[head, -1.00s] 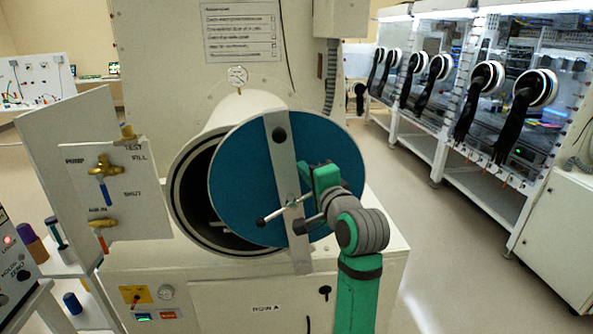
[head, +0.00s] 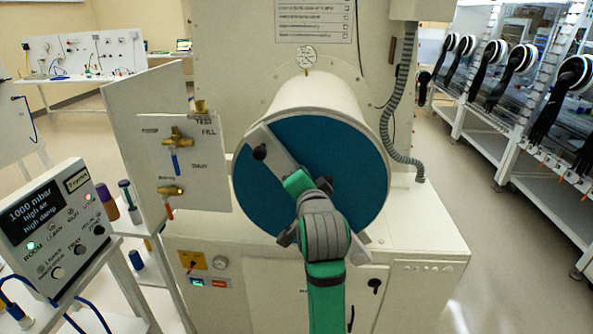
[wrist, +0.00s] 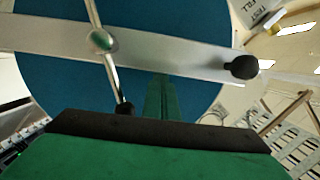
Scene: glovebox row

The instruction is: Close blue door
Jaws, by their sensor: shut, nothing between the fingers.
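The blue door (head: 345,155) is a round disc with a grey bar (head: 280,150) slanting across it. It covers the front of the white cylindrical chamber (head: 308,95), and no dark opening shows around it. Whether it is fully seated or latched I cannot tell. A black knob (head: 259,152) sits on the bar's upper-left end; it also shows in the wrist view (wrist: 242,67). A metal rod handle with a round hub (wrist: 101,41) crosses the bar. My gripper (wrist: 161,82) is shut and empty, close to the door beside the bar; contact is unclear. My arm hides the door's lower middle.
A valve panel (head: 185,185) stands just left of the door. A pressure readout box (head: 55,225) is at the lower left. A grey hose (head: 402,130) hangs at the right. Gloveboxes with black gloves (head: 515,65) line the right, with open floor before them.

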